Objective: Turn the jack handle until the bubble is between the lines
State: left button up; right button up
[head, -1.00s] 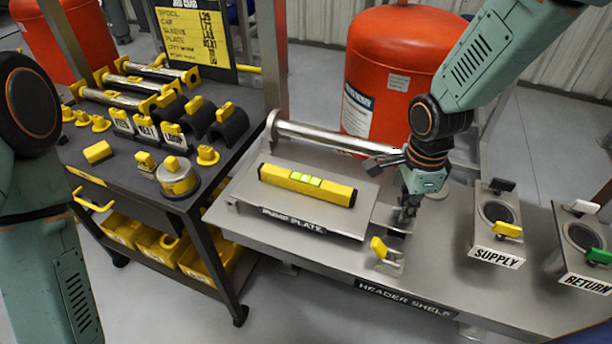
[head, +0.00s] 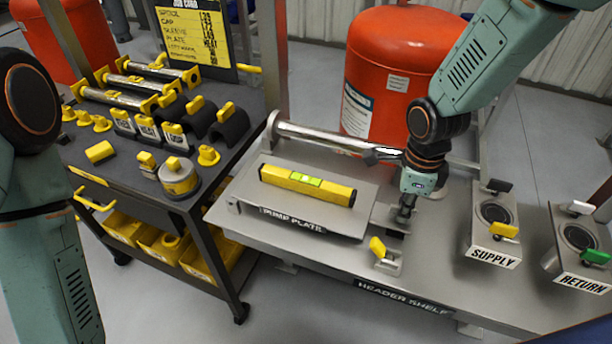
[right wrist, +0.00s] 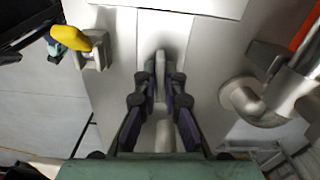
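The yellow spirit level (head: 307,186) lies on the pump plate (head: 250,208); its green vial (head: 305,179) shows a pale bubble near the middle, too small to place exactly against the lines. My right gripper (head: 404,214) points down at the right end of the pump plate. In the right wrist view its fingers (right wrist: 161,82) are closed on both sides of a slim grey upright bar, which looks like the jack handle (right wrist: 161,66). The handle is mostly hidden by the gripper in the head view. My left arm shows at the left edge; its gripper is out of view.
A yellow-topped bracket (head: 379,248) stands just in front of my right gripper. The SUPPLY (head: 493,256) and RETURN (head: 583,283) stands are to the right. A metal pipe (head: 330,137) and red tank (head: 395,60) are behind. A dark cart (head: 75,165) with parts stands left.

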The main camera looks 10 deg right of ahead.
jog(key=o, duration=0.4)
jog(key=shift+o, duration=0.2)
notch_tip(320, 180, up, 7)
jog(key=p, duration=0.7)
jog(key=shift+r+n+p, duration=0.35)
jog(key=shift+n+p, duration=0.55)
jog(key=shift+n, duration=0.3)
jog(key=shift+r+n+p, duration=0.1)
jog(key=shift+n+p, duration=0.3)
jog(key=shift+n, duration=0.3)
